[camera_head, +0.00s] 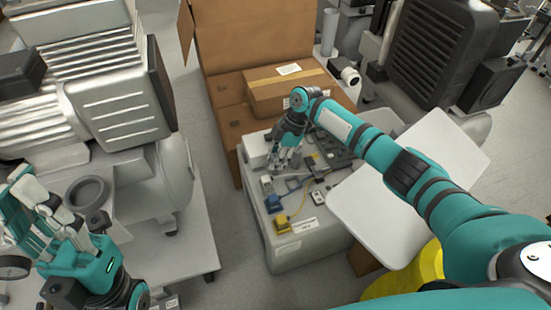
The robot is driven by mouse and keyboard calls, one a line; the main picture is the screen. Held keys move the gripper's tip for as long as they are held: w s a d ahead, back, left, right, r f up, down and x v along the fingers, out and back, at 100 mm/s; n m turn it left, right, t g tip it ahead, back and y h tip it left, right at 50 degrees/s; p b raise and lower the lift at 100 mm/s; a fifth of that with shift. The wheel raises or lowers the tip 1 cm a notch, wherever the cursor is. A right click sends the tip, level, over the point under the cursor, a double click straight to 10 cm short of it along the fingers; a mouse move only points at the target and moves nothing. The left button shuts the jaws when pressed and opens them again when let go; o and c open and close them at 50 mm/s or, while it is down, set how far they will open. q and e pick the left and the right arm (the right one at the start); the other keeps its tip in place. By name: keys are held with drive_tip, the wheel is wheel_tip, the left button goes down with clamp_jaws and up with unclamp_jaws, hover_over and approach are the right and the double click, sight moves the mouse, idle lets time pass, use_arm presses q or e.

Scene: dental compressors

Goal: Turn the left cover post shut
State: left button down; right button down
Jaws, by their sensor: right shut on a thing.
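My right gripper (284,160) reaches in from the right, over the back left part of a light grey equipment box (286,254). Its fingers are closed on a small part there, which fits the left cover post. The fingers hide most of that part, so I cannot tell how far it is turned. My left gripper (45,205) is at the lower left, away from the box, with its grey fingers apart and nothing visible between them.
Yellow (281,223) and blue (273,204) parts lie on the box. A pale tilted panel (405,190) is to its right, under my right arm. Cardboard boxes (290,92) stand behind. Compressors (110,95) flank both sides. Floor (232,215) shows left of the box.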

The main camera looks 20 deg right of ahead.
drive_tip(key=c, duration=1.4)
unclamp_jaws()
drive_tip(key=shift+r, duration=0.1)
drive_tip(key=v, duration=1.2)
drive_tip(key=shift+a, duration=0.1)
